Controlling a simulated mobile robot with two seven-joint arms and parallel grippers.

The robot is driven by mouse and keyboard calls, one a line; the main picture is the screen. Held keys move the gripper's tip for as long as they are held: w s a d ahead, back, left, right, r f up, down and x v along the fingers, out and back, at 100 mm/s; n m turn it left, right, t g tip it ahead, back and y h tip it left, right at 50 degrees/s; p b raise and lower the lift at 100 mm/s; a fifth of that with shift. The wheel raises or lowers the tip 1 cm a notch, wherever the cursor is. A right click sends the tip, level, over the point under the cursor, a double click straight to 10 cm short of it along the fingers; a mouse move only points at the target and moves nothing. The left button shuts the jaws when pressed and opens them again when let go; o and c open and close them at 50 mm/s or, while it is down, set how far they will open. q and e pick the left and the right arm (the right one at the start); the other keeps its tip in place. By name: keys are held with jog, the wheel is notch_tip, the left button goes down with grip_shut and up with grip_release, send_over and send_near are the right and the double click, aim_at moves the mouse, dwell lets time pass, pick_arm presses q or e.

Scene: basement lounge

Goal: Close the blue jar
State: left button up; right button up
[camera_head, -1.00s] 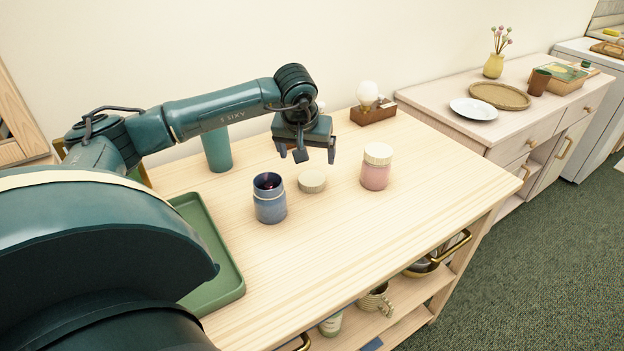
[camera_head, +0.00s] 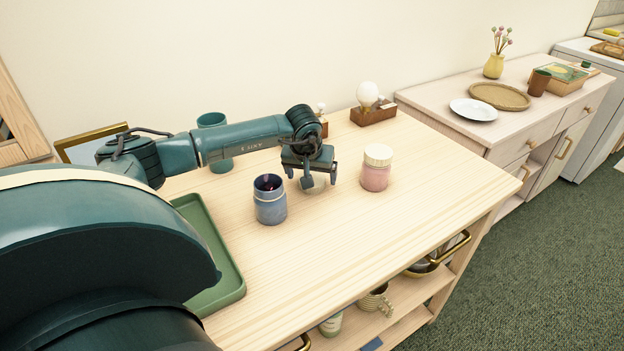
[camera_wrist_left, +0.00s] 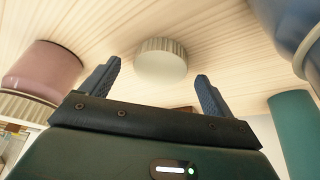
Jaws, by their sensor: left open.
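The blue jar (camera_head: 270,202) stands upright on the wooden table with its mouth open and something dark and red inside. Its cream ribbed lid (camera_wrist_left: 161,60) lies on the table just right of the jar. In the head view the lid (camera_head: 315,187) is partly hidden behind my left gripper (camera_head: 312,180). My left gripper is open and empty, pointing down over the lid. In the left wrist view the lid sits ahead of and between the two fingers (camera_wrist_left: 158,84), not touching them. The blue jar also shows at the upper right there (camera_wrist_left: 285,25). My right gripper is not in view.
A closed pink jar (camera_head: 376,170) stands right of the lid, close to my left gripper. A green tray (camera_head: 232,275) lies at the left, and a teal cup (camera_head: 212,120) stands behind my arm. A wooden block with a white ball (camera_head: 372,113) is at the back. The table front is clear.

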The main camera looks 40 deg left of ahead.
pick_arm(q)
jog(key=shift+w+a+f, duration=0.1)
jog(key=shift+w+f, duration=0.15)
jog(key=shift+f, duration=0.35)
jog(key=shift+c, duration=0.2)
jog(key=c, duration=1)
notch_tip(320, 180, up, 10)
